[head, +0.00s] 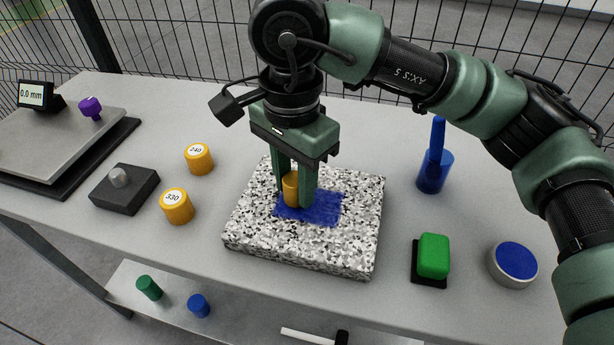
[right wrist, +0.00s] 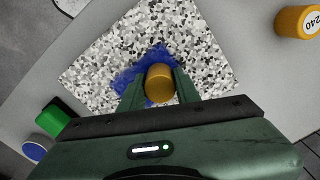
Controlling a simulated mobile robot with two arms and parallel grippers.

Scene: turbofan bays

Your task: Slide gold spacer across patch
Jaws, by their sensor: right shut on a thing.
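The gold spacer (head: 291,188) is a small gold cylinder. My right gripper (head: 297,196) is shut on it, and the spacer is upright between the fingers. It also shows between the fingers in the right wrist view (right wrist: 159,84). The blue patch (head: 322,208) lies on a speckled black-and-white granite plate (head: 255,243). The spacer is at the left part of the patch in the head view. Its lower end looks at or just above the plate; the fingers partly hide it. My left gripper is not in view.
Two yellow cylinders marked 240 (head: 199,160) and 330 (head: 176,207) stand left of the plate. A dark block with a knob (head: 125,188) is further left. A blue brush-like tool (head: 435,170), a green block (head: 433,256) and a blue-topped round tin (head: 514,264) are right.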

